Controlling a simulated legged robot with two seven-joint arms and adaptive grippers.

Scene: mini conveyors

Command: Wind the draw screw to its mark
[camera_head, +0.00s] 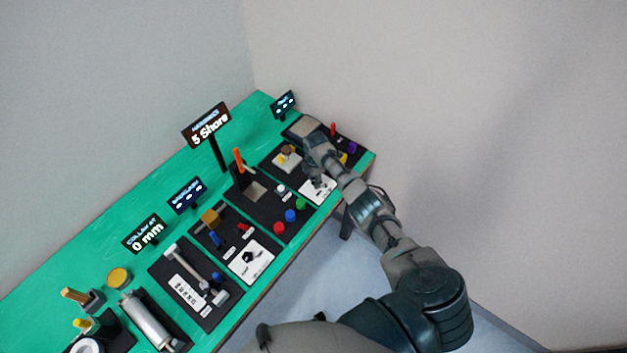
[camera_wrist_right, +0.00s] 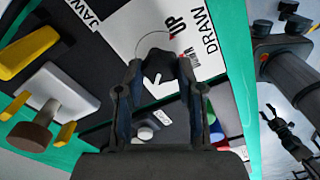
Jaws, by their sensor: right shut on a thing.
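My right gripper (camera_head: 316,182) reaches over the DRAW card (camera_head: 322,190) near the front edge of the bench. In the right wrist view my right gripper (camera_wrist_right: 158,72) is shut on the small dark draw screw knob (camera_wrist_right: 158,64). A dark gripper-like shape at the right of the wrist view, probably my left gripper (camera_wrist_right: 282,128), is too unclear to judge.
A white block with a brown knob (camera_head: 287,150) and yellow parts stands close beside the right gripper. An orange-handled black stand (camera_head: 239,160) and several coloured buttons (camera_head: 290,215) lie to the left. Display signs (camera_head: 207,126) line the green bench (camera_head: 90,265).

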